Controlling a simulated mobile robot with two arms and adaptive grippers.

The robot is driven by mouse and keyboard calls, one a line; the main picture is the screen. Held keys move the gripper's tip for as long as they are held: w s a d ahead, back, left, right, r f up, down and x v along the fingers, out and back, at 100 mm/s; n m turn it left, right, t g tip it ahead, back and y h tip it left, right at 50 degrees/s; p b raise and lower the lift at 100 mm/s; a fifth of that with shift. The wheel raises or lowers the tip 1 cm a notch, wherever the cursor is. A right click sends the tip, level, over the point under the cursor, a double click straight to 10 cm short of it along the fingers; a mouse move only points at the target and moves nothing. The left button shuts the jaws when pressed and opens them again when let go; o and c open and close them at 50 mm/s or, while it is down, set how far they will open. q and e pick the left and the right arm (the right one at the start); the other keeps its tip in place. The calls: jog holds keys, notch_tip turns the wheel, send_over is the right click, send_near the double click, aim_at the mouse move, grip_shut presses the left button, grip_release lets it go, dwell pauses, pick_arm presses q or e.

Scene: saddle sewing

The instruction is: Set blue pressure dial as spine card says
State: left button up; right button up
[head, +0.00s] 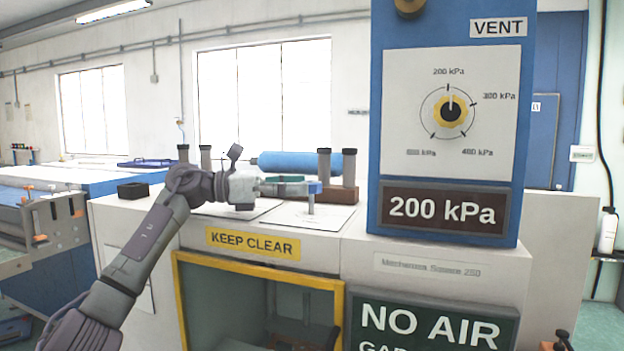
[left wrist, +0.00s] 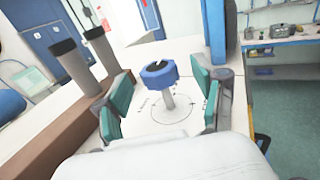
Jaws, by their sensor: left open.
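The blue dial knob (head: 314,187) stands on a thin post on the white machine top. In the left wrist view the blue knob (left wrist: 159,74) is faceted with a dark mark on top, above a plate with a printed ring (left wrist: 172,128). My left gripper (head: 296,186) is open, its teal-padded fingers on either side of the knob and post, with gaps visible in the wrist view. On the blue panel, a yellow-ringed dial (head: 451,111) points up at 200 kPa. The display (head: 444,209) below it reads 200 kPa. I cannot make out a spine card. My right gripper is not in view.
Dark-capped posts (head: 350,167) on a brown block stand just behind the knob. A blue roll (head: 299,162) lies behind them. The blue panel (head: 376,120) rises close on the right. A yellow KEEP CLEAR label (head: 252,243) is on the machine front, above a yellow-framed opening (head: 181,310).

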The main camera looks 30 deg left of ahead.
aim_at(312, 182)
pick_arm(q)
jog(key=shift+p+x, duration=0.35)
jog(key=shift+x, duration=0.9)
jog(key=shift+w+d+f, duration=0.1)
jog(key=shift+w+d, duration=0.05)
jog(key=shift+w, duration=0.2)
jog(key=shift+s, duration=0.1)
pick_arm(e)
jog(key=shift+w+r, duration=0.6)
pick_arm(q)
jog(key=c, duration=1.2)
jog(key=shift+o, duration=0.2)
